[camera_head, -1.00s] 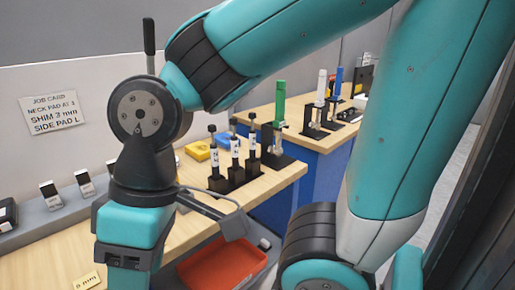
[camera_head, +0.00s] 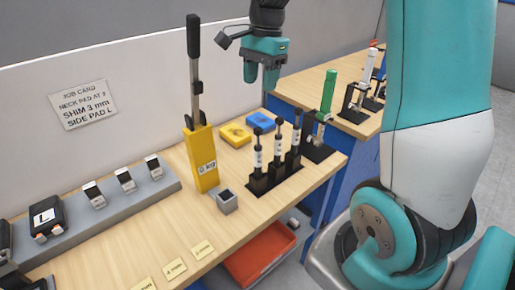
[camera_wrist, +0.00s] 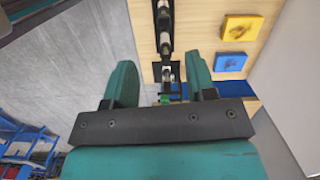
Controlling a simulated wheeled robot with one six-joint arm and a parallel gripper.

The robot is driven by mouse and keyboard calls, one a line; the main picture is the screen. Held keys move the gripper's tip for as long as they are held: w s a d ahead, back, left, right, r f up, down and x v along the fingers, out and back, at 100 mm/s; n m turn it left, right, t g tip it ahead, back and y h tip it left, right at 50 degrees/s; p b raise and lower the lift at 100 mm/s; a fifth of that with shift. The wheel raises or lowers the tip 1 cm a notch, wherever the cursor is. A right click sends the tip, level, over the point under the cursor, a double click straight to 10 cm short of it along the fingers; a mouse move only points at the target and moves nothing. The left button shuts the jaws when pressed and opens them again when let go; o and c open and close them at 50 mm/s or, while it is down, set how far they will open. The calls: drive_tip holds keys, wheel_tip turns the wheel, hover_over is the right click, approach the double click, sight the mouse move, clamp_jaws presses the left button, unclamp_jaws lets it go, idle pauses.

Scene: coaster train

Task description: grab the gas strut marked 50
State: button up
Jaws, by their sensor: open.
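Three gas struts with black rods and white labels stand upright in a black rack (camera_head: 259,186) on the wooden bench: a left strut (camera_head: 257,158), a middle strut (camera_head: 278,146) and a right strut (camera_head: 296,136). Their labels are too small to read, so I cannot tell which is marked 50. My gripper (camera_head: 262,84) is open and empty, pointing down above and behind the rack. In the wrist view, its two teal fingers (camera_wrist: 160,82) are spread apart, with the row of struts (camera_wrist: 164,42) beyond them.
A yellow tool marked kg (camera_head: 203,160) with a tall lever stands left of the rack. Yellow (camera_head: 235,135) and blue (camera_head: 261,121) blocks lie behind it. A green cylinder (camera_head: 328,92) stands on the farther bench. A red bin (camera_head: 260,254) is below the bench.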

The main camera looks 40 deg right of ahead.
sight(259, 128)
drive_tip(key=shift+m, duration=0.6)
drive_tip(key=f+p, duration=0.1)
drive_tip(key=f, duration=0.4)
drive_tip(key=f+p, duration=0.1)
drive_tip(key=f, duration=0.4)
drive_tip(key=shift+w+d+f+p, duration=0.1)
drive_tip(key=shift+w+f+p, duration=0.1)
drive_tip(key=shift+f+p, duration=0.2)
drive_tip(key=shift+w+a+f+p, duration=0.15)
drive_tip(key=shift+f+p, duration=0.5)
drive_tip(key=shift+f, duration=0.9)
drive_tip(key=shift+a+f+p, duration=0.1)
drive_tip(key=shift+f+p, duration=0.55)
drive_tip(key=shift+f, duration=0.85)
drive_tip(key=shift+c, duration=0.2)
clamp_jaws()
